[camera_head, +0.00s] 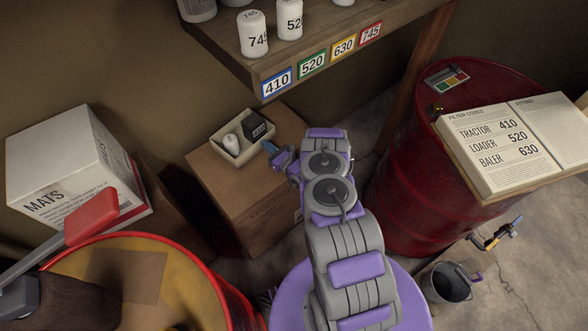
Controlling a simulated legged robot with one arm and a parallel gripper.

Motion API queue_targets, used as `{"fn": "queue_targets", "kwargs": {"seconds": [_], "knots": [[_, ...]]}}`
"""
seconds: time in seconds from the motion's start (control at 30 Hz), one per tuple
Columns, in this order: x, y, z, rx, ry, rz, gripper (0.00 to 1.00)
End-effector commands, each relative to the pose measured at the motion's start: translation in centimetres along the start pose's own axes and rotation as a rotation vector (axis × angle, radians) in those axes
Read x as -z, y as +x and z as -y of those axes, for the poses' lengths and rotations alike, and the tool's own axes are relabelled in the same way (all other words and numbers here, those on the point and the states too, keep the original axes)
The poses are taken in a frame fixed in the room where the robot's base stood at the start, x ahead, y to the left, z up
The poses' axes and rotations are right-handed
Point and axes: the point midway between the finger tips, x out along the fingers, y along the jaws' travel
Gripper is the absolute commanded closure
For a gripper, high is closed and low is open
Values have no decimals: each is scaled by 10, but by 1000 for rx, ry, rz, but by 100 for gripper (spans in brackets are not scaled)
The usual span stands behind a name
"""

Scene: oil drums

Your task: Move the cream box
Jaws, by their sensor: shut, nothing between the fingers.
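The cream box (233,158) is a small, open-topped, pale container standing on a brown cardboard carton (212,178). Inside it are a white canister (231,144) on the left and a black block (257,127) with a number on it on the right. My gripper (271,149) is small in view, at the right side of the cream box, close to its near right corner. It is shut and empty. I cannot tell whether its fingertips touch the box. My arm hides the area to the right of the carton.
A wooden shelf (225,52) with white numbered canisters and coloured labels overhangs behind. A red drum (400,190) bearing an open book (500,150) stands right. A yellow-topped drum (180,270) and a MATS box (62,165) stand left. A bucket (450,283) sits low right.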

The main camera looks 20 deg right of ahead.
Motion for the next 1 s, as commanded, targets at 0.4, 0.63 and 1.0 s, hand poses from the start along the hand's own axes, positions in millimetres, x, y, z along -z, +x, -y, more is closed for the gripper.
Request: {"fn": "queue_targets", "kwargs": {"seconds": [0.4, 0.63, 1.0], "knots": [[-2, -63, -2, 4, -2, -4, 100], [-1, -115, -2, 4, -1, -4, 100], [1, -166, -4, 0, -5, -5, 100]]}}
